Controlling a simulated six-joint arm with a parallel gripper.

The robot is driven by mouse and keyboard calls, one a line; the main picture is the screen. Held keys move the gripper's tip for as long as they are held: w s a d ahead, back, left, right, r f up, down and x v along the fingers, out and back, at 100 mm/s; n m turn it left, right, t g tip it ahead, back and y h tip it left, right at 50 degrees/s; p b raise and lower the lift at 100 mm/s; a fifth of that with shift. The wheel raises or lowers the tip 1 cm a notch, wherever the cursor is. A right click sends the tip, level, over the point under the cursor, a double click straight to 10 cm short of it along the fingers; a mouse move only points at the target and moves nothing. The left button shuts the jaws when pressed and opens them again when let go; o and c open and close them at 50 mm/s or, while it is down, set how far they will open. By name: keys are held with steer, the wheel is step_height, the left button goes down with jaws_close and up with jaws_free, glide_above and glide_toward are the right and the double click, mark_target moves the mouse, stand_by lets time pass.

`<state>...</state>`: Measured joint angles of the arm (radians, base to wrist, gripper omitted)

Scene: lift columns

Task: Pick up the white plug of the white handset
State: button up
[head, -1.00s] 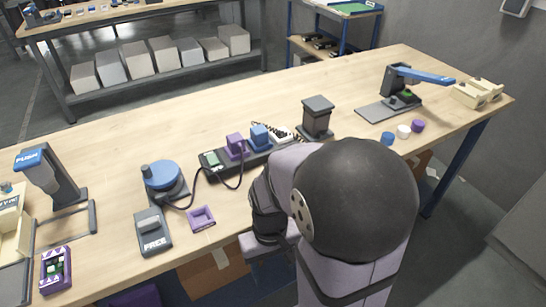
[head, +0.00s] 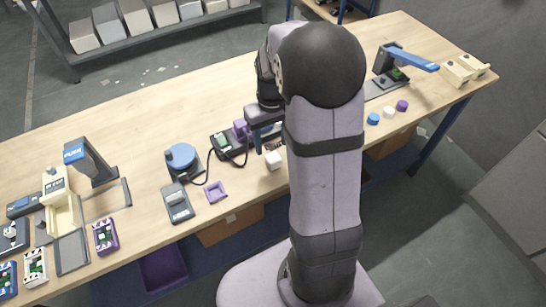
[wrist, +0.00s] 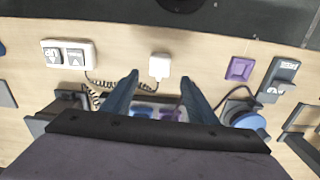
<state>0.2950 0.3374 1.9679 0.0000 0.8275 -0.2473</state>
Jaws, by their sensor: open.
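The white plug (wrist: 160,67) lies on the table in the wrist view, just ahead of and between my fingertips. It shows in the head view as a small white block (head: 273,160) at the table's front side. A dark coiled cord runs from near it to the white handset (wrist: 68,54), at its left in the wrist view. My arm hides the handset in the head view. My gripper (wrist: 160,77) is open and empty, its blue fingers spread on either side of the plug's near edge. It shows in the head view (head: 262,143) above the power strip.
The power strip (head: 226,147) holds a purple plug (head: 240,129); blue and purple plugs show between my fingers in the wrist view. A purple square frame (wrist: 240,69) and a grey FREE device (wrist: 282,75) lie right of the plug. Blue, white and purple caps (head: 388,112) stand farther right.

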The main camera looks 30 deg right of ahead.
mark_target(273, 157)
steer(key=shift+s+n, duration=0.2)
steer(key=shift+n, duration=0.1)
steer(key=shift+s+f+p, duration=0.1)
steer(key=shift+f+p, duration=1.3)
steer(key=shift+f, duration=2.3)
steer(key=c, duration=1.1)
